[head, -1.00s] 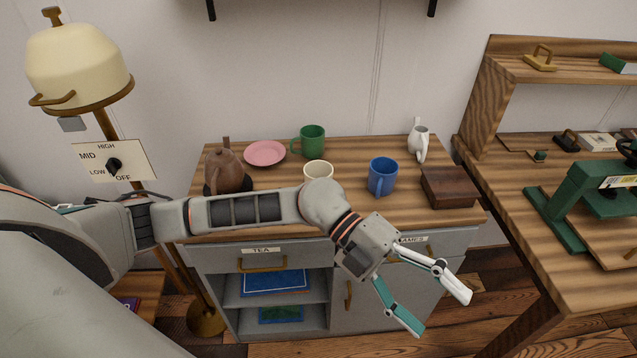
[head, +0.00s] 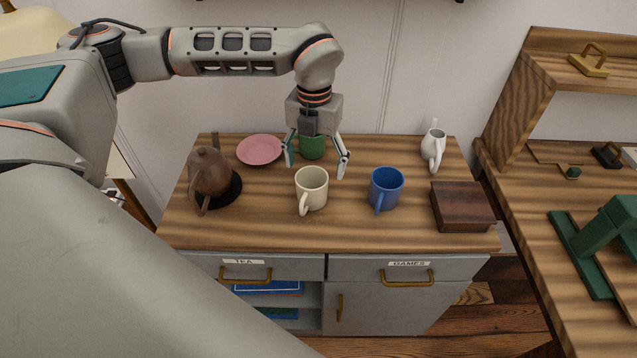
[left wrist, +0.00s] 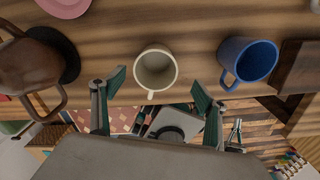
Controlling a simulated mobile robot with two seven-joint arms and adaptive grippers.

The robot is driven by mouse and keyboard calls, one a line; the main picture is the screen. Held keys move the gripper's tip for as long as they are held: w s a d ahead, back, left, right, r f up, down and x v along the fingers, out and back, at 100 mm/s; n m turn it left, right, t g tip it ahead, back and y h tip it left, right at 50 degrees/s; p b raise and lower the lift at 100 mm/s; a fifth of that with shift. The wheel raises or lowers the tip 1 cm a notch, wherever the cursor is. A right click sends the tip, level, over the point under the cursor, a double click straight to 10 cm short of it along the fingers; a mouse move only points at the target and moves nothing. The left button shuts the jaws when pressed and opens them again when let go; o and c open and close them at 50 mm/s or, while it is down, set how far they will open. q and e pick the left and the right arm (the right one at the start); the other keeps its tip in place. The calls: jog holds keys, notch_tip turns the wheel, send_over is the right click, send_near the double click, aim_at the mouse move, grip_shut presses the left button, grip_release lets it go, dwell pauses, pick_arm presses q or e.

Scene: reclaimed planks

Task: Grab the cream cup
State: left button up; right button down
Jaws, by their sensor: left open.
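The cream cup (head: 312,190) stands upright on the wooden cabinet top, its handle toward the front. In the left wrist view the cream cup (left wrist: 156,68) is seen from above, ahead of and between the two fingertips. My left gripper (head: 316,172) is open and points down, above and behind the cream cup in the head view, with nothing between its fingers. It also shows in the left wrist view (left wrist: 158,90). The green mug (head: 312,147) is behind the left gripper and partly hidden by it. My right gripper is not in view.
A blue mug (head: 385,188) stands right of the cream cup. A brown teapot (head: 209,172) is at left, a pink plate (head: 260,150) behind. A white pitcher (head: 433,146) and a dark wooden box (head: 462,206) are at right. A workbench (head: 520,215) stands farther right.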

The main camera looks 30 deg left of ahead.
aim_at(311, 185)
pick_arm(q)
jog(key=f, duration=0.6)
jog(key=shift+s+a+f, duration=0.15)
jog(key=shift+s+a, duration=0.2)
jog(key=shift+s, duration=0.05)
jog(key=shift+f, duration=0.45)
jog(key=shift+w, duration=0.1)
jog(key=c, duration=1.4)
